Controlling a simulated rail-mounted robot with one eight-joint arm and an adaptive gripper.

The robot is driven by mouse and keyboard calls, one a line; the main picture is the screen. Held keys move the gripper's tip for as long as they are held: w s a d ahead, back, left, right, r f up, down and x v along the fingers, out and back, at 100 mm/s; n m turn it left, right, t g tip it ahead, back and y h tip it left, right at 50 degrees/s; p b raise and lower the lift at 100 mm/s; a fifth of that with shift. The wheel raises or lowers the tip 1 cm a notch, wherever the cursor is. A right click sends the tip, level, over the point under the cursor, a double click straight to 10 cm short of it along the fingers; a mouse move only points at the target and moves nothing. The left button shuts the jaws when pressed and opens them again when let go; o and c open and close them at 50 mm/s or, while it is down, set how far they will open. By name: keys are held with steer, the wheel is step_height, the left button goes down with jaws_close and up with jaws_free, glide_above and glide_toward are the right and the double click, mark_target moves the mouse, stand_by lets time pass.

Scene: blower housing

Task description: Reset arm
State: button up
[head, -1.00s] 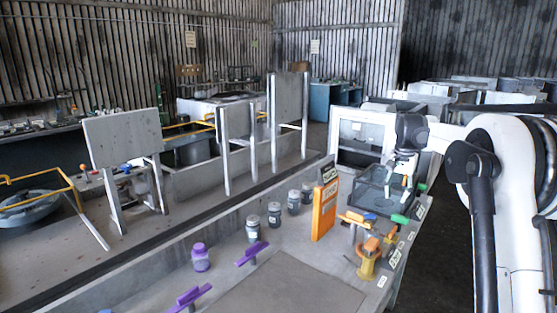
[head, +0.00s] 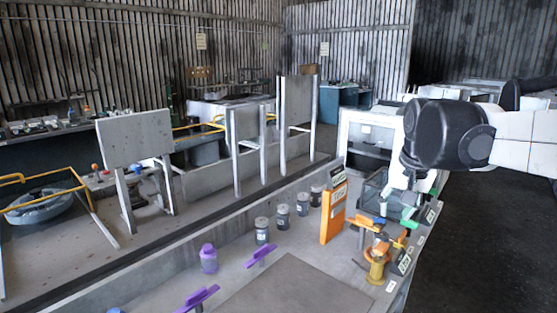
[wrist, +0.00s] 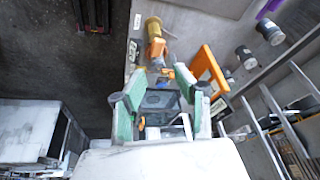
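My gripper (wrist: 162,100) shows in the wrist view with its two green-padded fingers spread apart. Nothing is held between them. It hangs above the workbench, and a dark see-through bin (wrist: 160,101) shows below, between the fingers. In the head view my arm reaches in from the right, and its dark wrist joint hides most of the gripper. The dark bin (head: 372,192) is partly covered there by the arm.
An orange stand (head: 333,213), an orange-and-yellow tool (head: 376,262), grey-lidded jars (head: 262,232), a purple bottle (head: 208,259) and purple-handled tools (head: 261,256) occupy the bench. A white open-fronted box (head: 371,130) stands behind the bin. Dark floor is free at right.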

steer(key=s+a+f+n+t, duration=0.1)
steer(key=s+a+f, duration=0.1)
steer(key=s, duration=0.5)
steer(key=s+a+f+n+t, duration=0.1)
steer(key=s+a+f, duration=0.1)
steer(key=s+f, duration=0.2)
steer(key=s+a+f+n+t, duration=0.1)
steer(key=s+f, duration=0.3)
steer(key=s, duration=0.6)
steer(key=shift+s+a+n+y, duration=0.15)
steer(key=shift+a+n+y, duration=0.15)
steer(key=shift+a, duration=0.6)
